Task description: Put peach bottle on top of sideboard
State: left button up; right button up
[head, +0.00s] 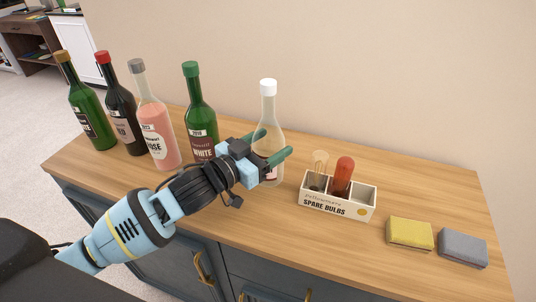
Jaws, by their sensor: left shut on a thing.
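The peach bottle, pale and see-through with a white cap (268,115), is upright over the wooden top of the sideboard (410,185), right of the green bottle. My left gripper (273,148) comes in from the left and is shut on its body, with one green fingertip on each side. The gripper hides part of the bottle's left side and label. The bottle's base is at or very close to the top; I cannot tell whether it touches. My right gripper is out of view.
Several bottles stand at left, including a pink one (157,135) and a green one (200,112) close to my gripper. A spare bulbs box (337,207), a yellow sponge (410,234) and a grey sponge (462,247) lie to the right. The back right is clear.

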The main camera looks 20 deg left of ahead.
pick_arm(q)
jog(key=shift+f, duration=1.45)
jog(key=shift+f, duration=0.1)
jog(key=o, duration=1.2)
jog(key=shift+f, duration=0.1)
jog(key=shift+o, duration=0.2)
jog(key=shift+s+a, duration=0.15)
jog(key=shift+s, duration=0.15)
jog(key=b+v, duration=0.1)
jog(key=v, duration=1)
jog(key=shift+s, duration=0.25)
jog(key=shift+a, duration=0.1)
